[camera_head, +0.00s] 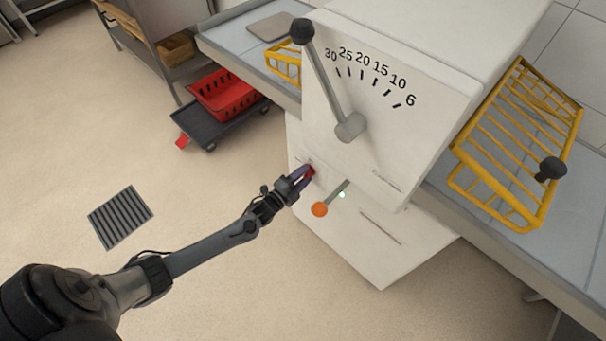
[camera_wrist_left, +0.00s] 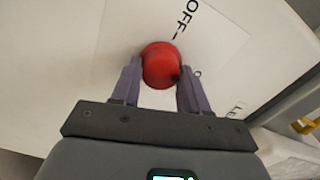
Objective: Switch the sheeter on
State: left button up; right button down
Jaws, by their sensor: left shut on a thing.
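The sheeter (camera_head: 345,215) is a white machine with a thickness scale and a long black-knobbed lever (camera_head: 325,75) on its upper face. My left gripper (camera_head: 306,174) is at the lower left of its front. In the left wrist view, my left gripper's fingers (camera_wrist_left: 158,85) are shut on a round red knob (camera_wrist_left: 161,64), one on each side. The lettering "OFF" (camera_wrist_left: 186,18) is printed on the white panel beside the knob. More lettering at the right is only partly visible. In the head view the gripper hides most of the knob. My right gripper is not in view.
An orange-knobbed lever (camera_head: 320,209) and a small green light (camera_head: 341,195) are just right of my left gripper. Yellow wire guards (camera_head: 515,140) stand over the side tables. A red basket (camera_head: 228,95) sits on a dark dolly (camera_head: 205,128). The floor at left is mostly clear.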

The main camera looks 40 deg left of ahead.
pick_arm(q)
jog(key=shift+m+p, duration=0.35)
jog(key=shift+m, duration=1.15)
jog(key=o, duration=1)
jog(key=shift+o, duration=0.2)
jog(key=shift+s, duration=0.1)
jog(key=s+p, duration=0.3)
jog(key=s, duration=0.7)
jog(key=shift+s+a, duration=0.3)
jog(key=shift+a, duration=0.1)
